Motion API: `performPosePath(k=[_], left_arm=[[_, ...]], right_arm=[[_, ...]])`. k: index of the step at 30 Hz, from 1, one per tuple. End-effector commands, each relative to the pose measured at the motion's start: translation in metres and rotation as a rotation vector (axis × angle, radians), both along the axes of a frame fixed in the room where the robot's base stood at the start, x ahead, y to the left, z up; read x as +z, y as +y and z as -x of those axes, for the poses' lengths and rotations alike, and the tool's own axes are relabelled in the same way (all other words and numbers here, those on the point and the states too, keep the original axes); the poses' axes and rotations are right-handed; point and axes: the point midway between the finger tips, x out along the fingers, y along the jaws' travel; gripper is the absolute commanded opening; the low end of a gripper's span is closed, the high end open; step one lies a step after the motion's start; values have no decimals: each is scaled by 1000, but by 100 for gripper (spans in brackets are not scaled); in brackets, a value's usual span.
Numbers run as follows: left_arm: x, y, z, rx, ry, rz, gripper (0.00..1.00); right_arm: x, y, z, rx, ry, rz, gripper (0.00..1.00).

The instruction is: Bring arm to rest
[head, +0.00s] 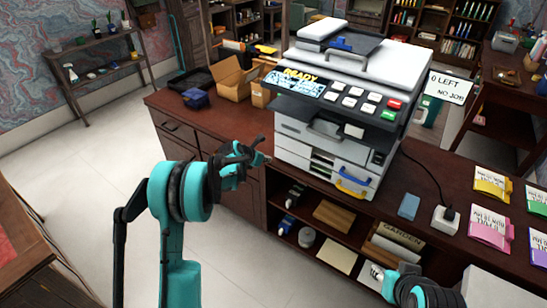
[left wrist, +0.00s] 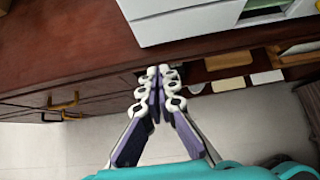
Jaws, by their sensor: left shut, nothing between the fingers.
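My left gripper (head: 262,157) is raised in front of the desk's front edge, to the left of the printer. It is shut and empty; in the left wrist view its fingertips (left wrist: 160,73) meet over the desk's front. My right gripper (head: 374,274) shows low in the head view, in front of the desk's open shelves, partly cut off by its own arm. Its fingers are too small to tell open from shut. The large grey printer (head: 330,140) stands on the dark wooden desk (head: 225,120), and its screen reads READY.
An open cardboard box (head: 232,80) and a dark blue item (head: 195,98) lie on the desk's left end. Colourful packets (head: 490,232), a blue pad (head: 409,206) and a white plug block (head: 445,219) lie at right. The floor (head: 100,165) at left is clear.

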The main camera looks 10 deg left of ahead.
Motion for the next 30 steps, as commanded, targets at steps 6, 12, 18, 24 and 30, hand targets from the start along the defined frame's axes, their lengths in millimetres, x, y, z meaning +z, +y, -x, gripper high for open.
performPosePath(k=[6, 12, 18, 24, 30], left_arm=[[23, 8, 23, 1, 0, 1, 0], [26, 10, 28, -1, 0, 0, 0], [46, 2, 43, -88, -20, -101, 0], [94, -20, 92, -353, -77, -393, 0], [133, -39, 155, -657, -135, -707, 0]], right_arm=[[11, 0, 0, 0, 0, 0, 38], [12, 0, 0, 0, 0, 0, 38], [12, 0, 0, 0, 0, 0, 38], [12, 0, 0, 0, 0, 0, 38], [12, 0, 0, 0, 0, 0, 38]])
